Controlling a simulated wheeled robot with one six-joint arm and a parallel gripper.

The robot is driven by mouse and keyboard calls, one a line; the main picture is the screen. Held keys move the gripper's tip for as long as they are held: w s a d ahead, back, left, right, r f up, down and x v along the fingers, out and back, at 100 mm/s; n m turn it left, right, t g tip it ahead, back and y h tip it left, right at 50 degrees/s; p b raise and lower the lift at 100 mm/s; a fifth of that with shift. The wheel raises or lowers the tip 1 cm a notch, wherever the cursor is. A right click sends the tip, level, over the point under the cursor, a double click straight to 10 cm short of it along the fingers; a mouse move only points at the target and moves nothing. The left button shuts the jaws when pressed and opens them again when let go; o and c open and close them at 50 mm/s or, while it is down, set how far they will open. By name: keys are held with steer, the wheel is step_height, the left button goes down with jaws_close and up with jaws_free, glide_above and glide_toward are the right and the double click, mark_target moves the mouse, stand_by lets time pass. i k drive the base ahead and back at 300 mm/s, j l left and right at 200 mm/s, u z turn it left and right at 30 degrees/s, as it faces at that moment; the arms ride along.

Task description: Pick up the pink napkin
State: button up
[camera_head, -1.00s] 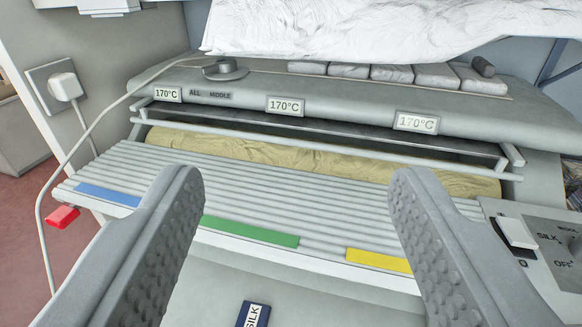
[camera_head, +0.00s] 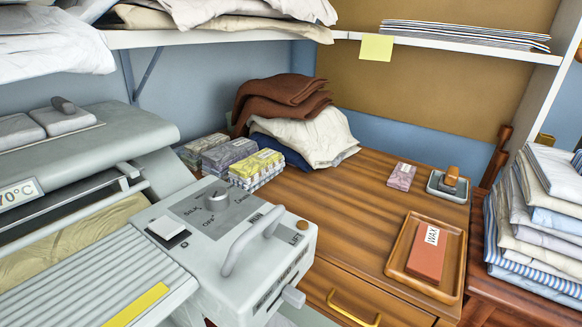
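A small flat pinkish piece with a pattern and a pale label, which looks like the pink napkin (camera_head: 401,176), lies alone on the wooden tabletop (camera_head: 360,210), right of centre. Three short stacks of similar folded pieces stand to its left: a greyish stack (camera_head: 204,148), a lilac stack (camera_head: 229,156) and a yellow stack (camera_head: 257,169). No part of my gripper shows in the current view.
The ironer's control box (camera_head: 225,235) with its handle stands at left. Beside the napkin is a dish with a wooden-knobbed item (camera_head: 449,185). A tray (camera_head: 447,285) holds a red-brown WAX block. Folded brown cloths (camera_head: 285,95) stand behind. Striped linen (camera_head: 535,225) is stacked at right.

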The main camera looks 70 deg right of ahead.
mark_target(401, 177)
steer(key=z, duration=2.65)
